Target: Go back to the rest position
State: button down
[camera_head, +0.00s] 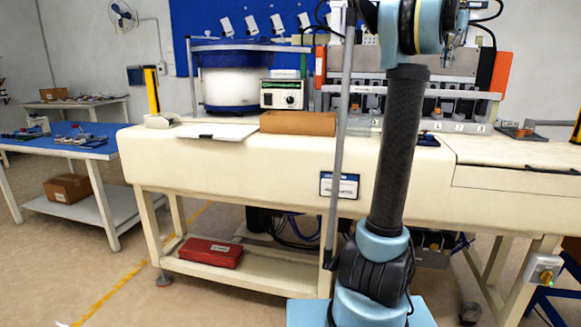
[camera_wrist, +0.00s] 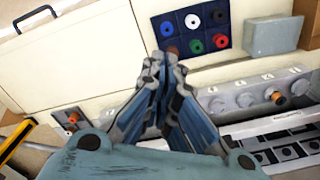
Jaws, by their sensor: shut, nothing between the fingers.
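My gripper (camera_wrist: 164,75) shows in the wrist view with its two fingers closed together and nothing between them. It is above the cream workbench (camera_wrist: 115,70), apart from the things on it. In the head view my arm rises in front of the bench (camera_head: 270,165); the gripper's fingertips cannot be made out there.
In the wrist view a dark blue mat (camera_wrist: 180,50) with several coloured rings lies beyond the fingers. A grey fixture row (camera_wrist: 245,97) holds a brown part. In the head view a blue bowl feeder (camera_head: 228,60) and brown tray (camera_head: 298,123) stand on the bench.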

jog(key=s+a+f+n+t, duration=0.15)
jog(key=s+a+f, duration=0.35)
jog(key=a+f, duration=0.55)
jog(key=s+a+f+n, duration=0.3)
jog(key=s+a+f, duration=0.1)
jog(key=a+f, duration=0.65)
jog(key=s+a+f+n, duration=0.1)
jog(key=s+a+f, duration=0.3)
jog(key=f, duration=0.5)
jog(key=s+a+f+n, duration=0.2)
jog(key=s+a+f, duration=0.1)
jog(key=s+f, duration=0.4)
jog(key=s+a+f+n, duration=0.1)
jog(key=s+a+f, duration=0.3)
jog(key=f, duration=0.9)
jog(key=shift+s+a+t, duration=0.3)
jog(key=shift+s+t, duration=0.05)
jog(key=shift+s, duration=0.5)
jog(key=shift+n, duration=0.25)
jog(key=shift+w+f, duration=0.2)
jog(key=shift+w, duration=0.25)
